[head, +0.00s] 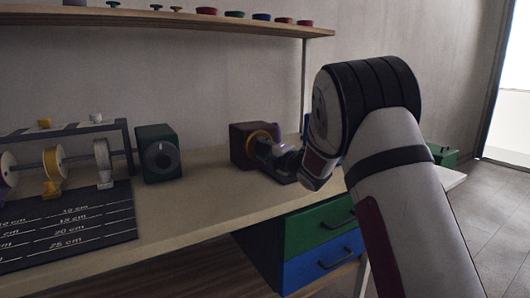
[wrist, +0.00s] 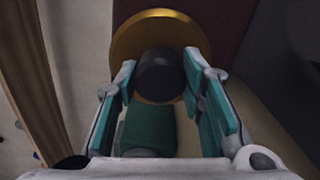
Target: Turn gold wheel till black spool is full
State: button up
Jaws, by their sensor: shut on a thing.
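The gold wheel (head: 257,135) is on the front of a dark red box (head: 240,152) on the bench. In the wrist view the gold wheel (wrist: 137,40) has a dark cylindrical knob (wrist: 160,75) standing out from its middle. My gripper (head: 268,148) reaches the wheel from the right. In the wrist view my gripper (wrist: 160,78) has its fingers on either side of the knob, shut on it. A dark green block (wrist: 147,130) shows below the knob; I cannot tell what it is. I cannot make out a black spool for certain.
A green box with a dark dial (head: 158,153) stands left of the red box. A rack with several spools (head: 55,163) and a dark measuring mat (head: 80,222) are at the left. A shelf (head: 150,18) runs above. Green and blue drawers (head: 318,230) are below the bench.

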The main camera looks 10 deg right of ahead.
jog(key=m, duration=0.3)
jog(key=shift+m, duration=0.4)
jog(key=m, duration=0.3)
jog(key=shift+m, duration=0.3)
jog(key=m+p, duration=0.1)
jog(key=m, duration=0.2)
jog(key=shift+m, duration=0.4)
jog(key=m+p, duration=0.1)
jog(key=m, duration=0.2)
jog(key=m+p, duration=0.3)
jog(key=m, duration=0.3)
jog(key=shift+m, duration=0.4)
jog(key=m+p, duration=0.2)
jog(key=m, duration=0.3)
jog(key=shift+p, duration=0.3)
jog(key=shift+f+m, duration=0.1)
jog(key=shift+m, duration=0.2)
